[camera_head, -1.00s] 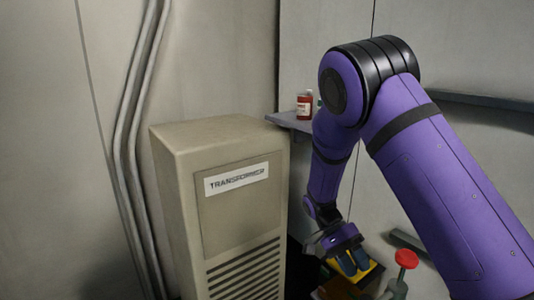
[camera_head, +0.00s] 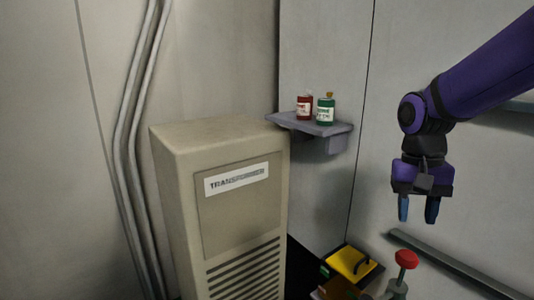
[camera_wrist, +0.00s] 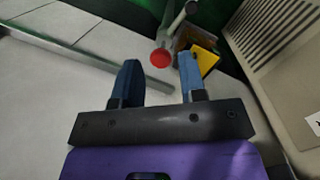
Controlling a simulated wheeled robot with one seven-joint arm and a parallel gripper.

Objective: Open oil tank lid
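A yellow lid (camera_head: 349,262) with a dark handle (camera_head: 366,267) is at the bottom of the head view, right of the grey cabinet. The lid has a dark border, with a brownish box part (camera_head: 335,289) below it, cut off by the picture edge. I cannot tell for sure whether the lid is shut or raised. It also shows in the wrist view (camera_wrist: 207,60), partly behind my right finger. My gripper (camera_head: 418,211) hangs well above and right of the lid, fingers down, apart and empty.
A red knob (camera_head: 406,259) on a grey-green fitting stands right of the lid. The transformer cabinet (camera_head: 222,215) is at left. A wall shelf (camera_head: 318,128) holds a red bottle (camera_head: 304,108) and a green bottle (camera_head: 325,111). A grey rail (camera_head: 450,262) runs along the right.

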